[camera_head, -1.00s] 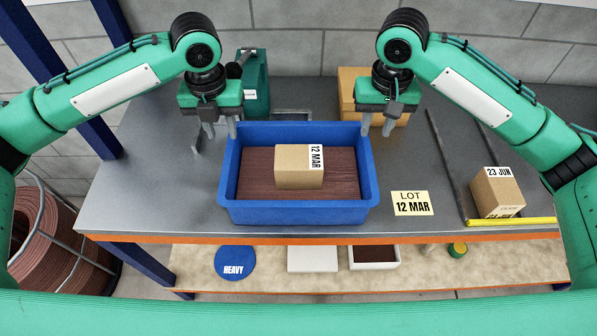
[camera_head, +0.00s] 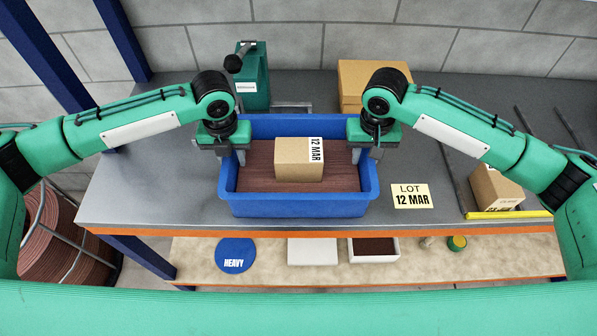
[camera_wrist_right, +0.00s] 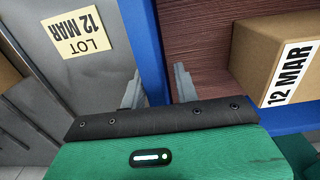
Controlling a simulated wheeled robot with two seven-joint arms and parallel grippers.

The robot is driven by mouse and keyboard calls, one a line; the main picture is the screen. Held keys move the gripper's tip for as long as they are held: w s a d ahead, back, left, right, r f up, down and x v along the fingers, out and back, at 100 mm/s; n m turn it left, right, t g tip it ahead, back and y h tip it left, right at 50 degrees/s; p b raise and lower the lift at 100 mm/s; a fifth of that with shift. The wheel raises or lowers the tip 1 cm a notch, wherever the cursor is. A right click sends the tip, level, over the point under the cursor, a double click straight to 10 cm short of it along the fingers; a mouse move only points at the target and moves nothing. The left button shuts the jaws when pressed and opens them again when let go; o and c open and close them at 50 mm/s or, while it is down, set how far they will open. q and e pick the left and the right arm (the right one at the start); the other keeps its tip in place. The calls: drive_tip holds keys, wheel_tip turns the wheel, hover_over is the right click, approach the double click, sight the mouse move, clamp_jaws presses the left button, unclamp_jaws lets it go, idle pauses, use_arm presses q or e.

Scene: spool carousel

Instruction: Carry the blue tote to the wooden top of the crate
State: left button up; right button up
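The blue tote (camera_head: 298,206) stands on the grey bench top near its front edge. A cardboard box (camera_head: 298,160) marked "12 MAR" sits in it on a reddish-brown floor. My left gripper (camera_head: 222,154) is at the tote's left wall, fingers apart. My right gripper (camera_head: 367,156) is at the right wall. In the right wrist view, the right gripper's fingers (camera_wrist_right: 159,88) are apart, one on each side of the blue wall (camera_wrist_right: 143,40); a firm grip does not show. I cannot pick out a crate with a wooden top.
Further right are rails, another box (camera_head: 494,187) and a yellow strip (camera_head: 508,214). A lower shelf (camera_head: 200,262) holds several items.

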use_arm(q)
drive_tip(key=shift+f, duration=0.7)
use_arm(e)
drive_tip(key=shift+f, duration=0.75)
use_arm(q)
drive_tip(key=shift+c, duration=0.2)
use_arm(e)
drive_tip(key=shift+c, duration=0.2)
use_arm(q)
clamp_jaws()
use_arm(e)
clamp_jaws()
use_arm(q)
drive_tip(key=shift+r, duration=0.25)
use_arm(e)
drive_tip(key=shift+r, duration=0.25)
use_arm(q)
drive_tip(key=shift+w, duration=0.15)
use_arm(e)
drive_tip(key=shift+w, duration=0.15)
